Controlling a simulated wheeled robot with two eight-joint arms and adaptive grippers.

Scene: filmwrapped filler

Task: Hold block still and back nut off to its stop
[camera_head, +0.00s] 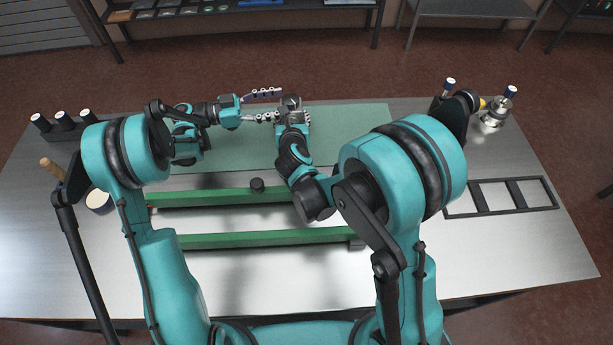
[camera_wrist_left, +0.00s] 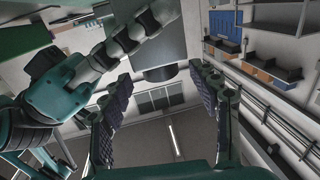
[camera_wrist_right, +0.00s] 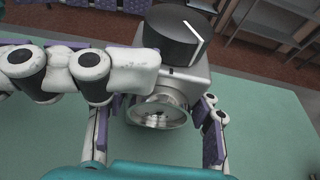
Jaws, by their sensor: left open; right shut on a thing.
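The grey metal block (camera_head: 305,115) is on the green mat, with a dark round nut (camera_head: 291,101) on its far side. In the right wrist view the nut (camera_wrist_right: 176,36) has a white mark line, and a silver flange (camera_wrist_right: 158,112) faces the camera. My right gripper (camera_wrist_right: 163,100) is shut on the block (camera_wrist_right: 198,75), fingers on both sides. My left gripper (camera_head: 275,105) is open, coming from the left. In the left wrist view the nut (camera_wrist_left: 160,72) shows between its spread fingers (camera_wrist_left: 160,82); contact cannot be told. One left finger hides part of the block in the right wrist view.
The green mat (camera_head: 350,145) is clear right of the block. Two green rails (camera_head: 215,197) and a small black cylinder (camera_head: 257,185) lie nearer me. A black frame (camera_head: 500,210) and a silver fitting (camera_head: 495,113) are at right, black holders (camera_head: 62,122) at left.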

